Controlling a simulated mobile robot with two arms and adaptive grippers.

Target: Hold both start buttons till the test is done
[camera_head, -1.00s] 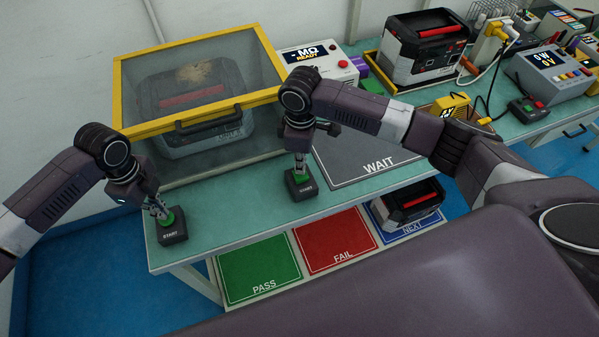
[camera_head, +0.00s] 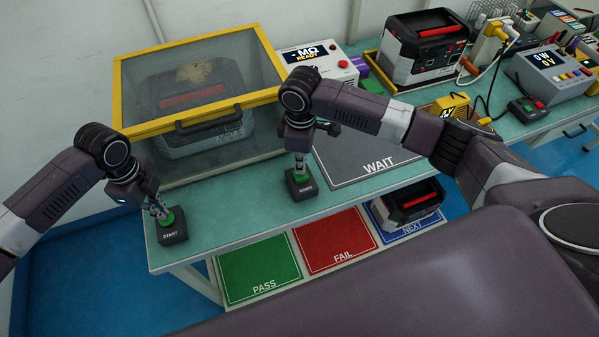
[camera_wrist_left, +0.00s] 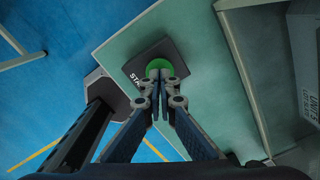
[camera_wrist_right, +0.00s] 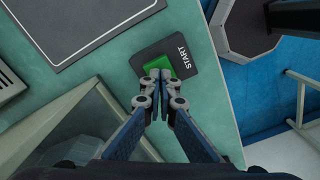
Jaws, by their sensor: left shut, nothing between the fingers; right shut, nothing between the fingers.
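The left start button box (camera_head: 173,233) is black with a round green button (camera_wrist_left: 160,66) and stands near the table's front left corner. My left gripper (camera_head: 163,215) is shut and empty, its fingertips at the green button. The right start button box (camera_head: 301,186) is black with a green button (camera_wrist_right: 160,68). My right gripper (camera_head: 300,168) is shut and empty, its fingertips at that button. I cannot tell how far either button is pressed. The tester (camera_head: 324,66) has a display reading "MΩ READY". A power unit (camera_head: 200,140) sits under the closed yellow-framed clear cover (camera_head: 190,117).
A grey WAIT mat (camera_head: 350,170) lies right of the right button. Green PASS (camera_head: 255,272), red FAIL (camera_head: 335,240) and blue NEXT (camera_head: 425,226) areas are on the lower shelf, with a unit (camera_head: 406,203) on NEXT. Another unit (camera_head: 425,50) and a grey meter (camera_head: 552,75) stand at the back right.

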